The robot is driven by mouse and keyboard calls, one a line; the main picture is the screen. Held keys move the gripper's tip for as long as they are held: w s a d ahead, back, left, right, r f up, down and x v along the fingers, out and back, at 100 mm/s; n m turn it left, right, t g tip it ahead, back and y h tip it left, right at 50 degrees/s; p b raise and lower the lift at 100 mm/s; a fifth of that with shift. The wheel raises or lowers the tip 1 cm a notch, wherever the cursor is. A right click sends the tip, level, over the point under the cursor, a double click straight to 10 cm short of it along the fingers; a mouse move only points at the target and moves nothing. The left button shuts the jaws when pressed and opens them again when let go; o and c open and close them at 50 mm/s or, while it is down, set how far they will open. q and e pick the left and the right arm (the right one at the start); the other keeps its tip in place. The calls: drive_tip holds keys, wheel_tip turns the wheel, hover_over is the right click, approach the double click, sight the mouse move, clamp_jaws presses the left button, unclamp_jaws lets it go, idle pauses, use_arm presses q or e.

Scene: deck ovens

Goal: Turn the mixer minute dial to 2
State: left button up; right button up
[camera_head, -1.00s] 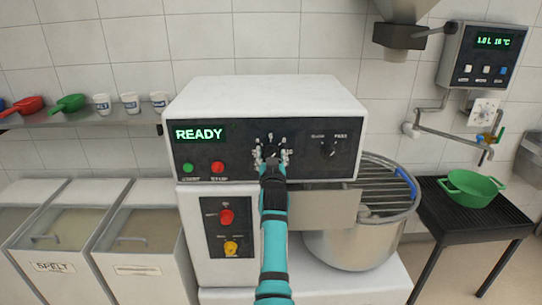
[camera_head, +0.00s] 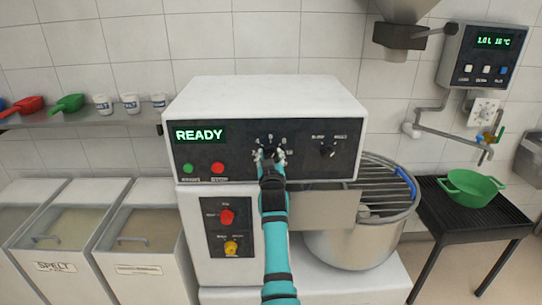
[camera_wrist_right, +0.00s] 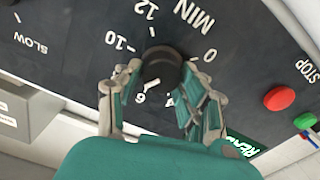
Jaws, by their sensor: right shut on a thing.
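The mixer's minute dial is a round black knob (camera_wrist_right: 162,66) on the dark control panel (camera_head: 310,157). In the right wrist view the printed MIN, 0, 12, 10 and 6 around it read upside down. My right gripper (camera_head: 270,156) is at the dial, its fingers on either side of the knob and shut on it; it also shows in the right wrist view (camera_wrist_right: 162,88). The gripper covers much of the dial in the head view. The mixer display (camera_head: 200,134) reads READY. My left gripper is not in view.
A slow/fast knob (camera_head: 327,150) is right of the dial. A green button (camera_head: 187,169) and red stop button (camera_head: 217,168) are left of it. Red (camera_head: 227,217) and yellow (camera_head: 231,248) knobs sit below. The mixer bowl (camera_head: 350,245) is at the lower right.

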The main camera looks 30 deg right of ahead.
drive_tip(key=n+p, duration=0.1)
drive_tip(key=n, duration=0.5)
drive_tip(key=shift+f+n, duration=0.1)
drive_tip(key=shift+n, duration=0.2)
drive_tip(key=n+p, duration=0.1)
drive_tip(key=n, duration=0.4)
drive_tip(key=shift+w+a, duration=0.1)
drive_tip(key=n+p, duration=0.2)
drive_tip(key=n, duration=0.3)
drive_tip(key=shift+n, duration=0.4)
drive_tip(key=n+p, duration=0.3)
drive_tip(key=n, duration=0.3)
drive_tip(key=shift+f, duration=0.1)
drive_tip(key=shift+n, duration=0.3)
drive_tip(key=o, duration=0.9)
drive_tip(key=shift+o, duration=1.2)
drive_tip(key=shift+f, duration=0.2)
